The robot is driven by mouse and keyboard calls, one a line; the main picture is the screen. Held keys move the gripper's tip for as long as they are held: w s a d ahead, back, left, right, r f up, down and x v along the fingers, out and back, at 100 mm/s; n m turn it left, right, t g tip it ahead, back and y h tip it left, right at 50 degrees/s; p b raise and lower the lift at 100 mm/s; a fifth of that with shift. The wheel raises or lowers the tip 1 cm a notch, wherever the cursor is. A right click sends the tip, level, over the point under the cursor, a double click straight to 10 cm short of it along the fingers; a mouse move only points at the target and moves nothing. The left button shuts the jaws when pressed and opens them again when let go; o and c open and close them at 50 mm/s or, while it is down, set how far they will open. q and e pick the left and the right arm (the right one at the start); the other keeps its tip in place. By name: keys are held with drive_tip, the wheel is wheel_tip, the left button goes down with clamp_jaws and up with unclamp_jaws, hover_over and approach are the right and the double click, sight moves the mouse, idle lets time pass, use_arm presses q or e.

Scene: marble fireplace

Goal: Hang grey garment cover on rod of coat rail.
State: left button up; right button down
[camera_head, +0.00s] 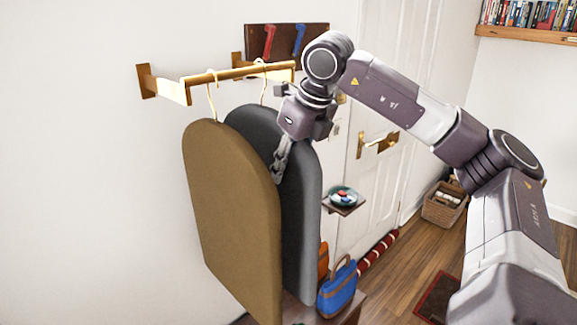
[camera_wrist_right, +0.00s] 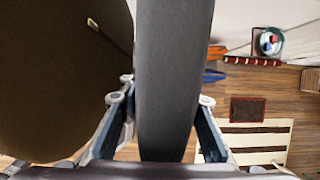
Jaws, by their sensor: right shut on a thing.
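The grey garment cover (camera_head: 303,210) hangs upright below the coat rail's brass rod (camera_head: 238,72). Its pale hook (camera_head: 262,82) reaches up to the rod; I cannot tell whether it rests on it. My right gripper (camera_head: 281,168) is shut on the cover's upper part, with one finger showing on its near face. In the right wrist view, the grey cover (camera_wrist_right: 173,80) stands edge-on between the two fingers of my right gripper (camera_wrist_right: 165,96). My left gripper is not in view.
A brown garment cover (camera_head: 232,215) hangs on the rod just left of the grey one, close to my gripper. A plaque (camera_head: 287,43) is on the wall behind the rail. A blue bag (camera_head: 338,288) and small shelf (camera_head: 343,206) are at lower right. Wall left of the rail is clear.

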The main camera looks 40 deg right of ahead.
sight(303, 143)
drive_tip(key=shift+f, duration=0.15)
drive_tip(key=c, duration=1.3)
unclamp_jaws()
drive_tip(key=shift+s+f, duration=0.1)
drive_tip(key=shift+f, duration=0.05)
drive_tip(key=v, duration=1.2)
